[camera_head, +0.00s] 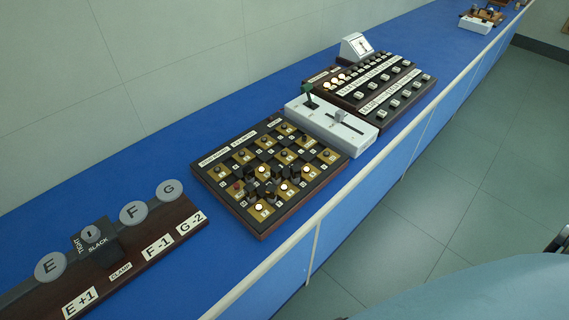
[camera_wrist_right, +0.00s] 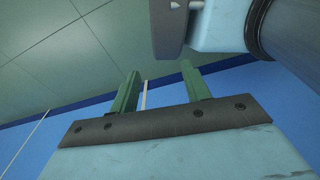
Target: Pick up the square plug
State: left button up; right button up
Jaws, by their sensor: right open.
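A dark board with a checkered brass-and-black panel (camera_head: 212,186) lies on the blue bench in the head view. Several small dark plugs or knobs (camera_head: 250,189) stand on it, clustered toward its front half, among lit round lamps. At this size I cannot tell which one is the square plug. My right gripper (camera_wrist_right: 159,70) shows in the right wrist view, its two green fingers apart with nothing between them. No plug shows in that view. My left gripper is not in view.
A white slider box (camera_head: 345,133) with a green lever stands behind the board, then a dark switch panel (camera_head: 405,101). A wooden strip with round E, F, G discs (camera_head: 150,257) lies front left. Bare blue bench (camera_head: 160,165) lies between board and wall. A pale rail (camera_head: 300,232) edges the bench.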

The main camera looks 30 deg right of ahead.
jog(key=w+r+t+p, duration=0.2)
jog(key=w+r+p, duration=0.1)
jog(key=w+r, duration=0.75)
jog(key=w+a+r+t+p, duration=0.1)
jog(key=w+r+p, duration=0.1)
jog(key=w+r, duration=0.55)
jog(key=w+a+r+t+y+p, duration=0.15)
jog(key=w+r, duration=0.25)
jog(key=r, duration=0.7)
jog(key=w+a+r+t+h+p, duration=0.1)
jog(key=w+r+p, duration=0.1)
jog(key=w+r, duration=0.5)
jog(key=n+t+y+p, duration=0.1)
jog(key=t+y, duration=0.3)
jog(key=t, duration=0.1)
send_near(249, 169)
jog(key=shift+w+a+f+h, duration=0.15)
jog(key=shift+w+a, duration=0.15)
jog(key=shift+w, duration=0.2)
jog(key=shift+w+a+f+h, duration=0.15)
jog(key=shift+w+a, duration=0.2)
jog(key=shift+w, duration=0.2)
jog(key=shift+x, duration=3.2)
jog(key=shift+d+f, duration=0.15)
jog(key=shift+f, duration=0.05)
grip_shut()
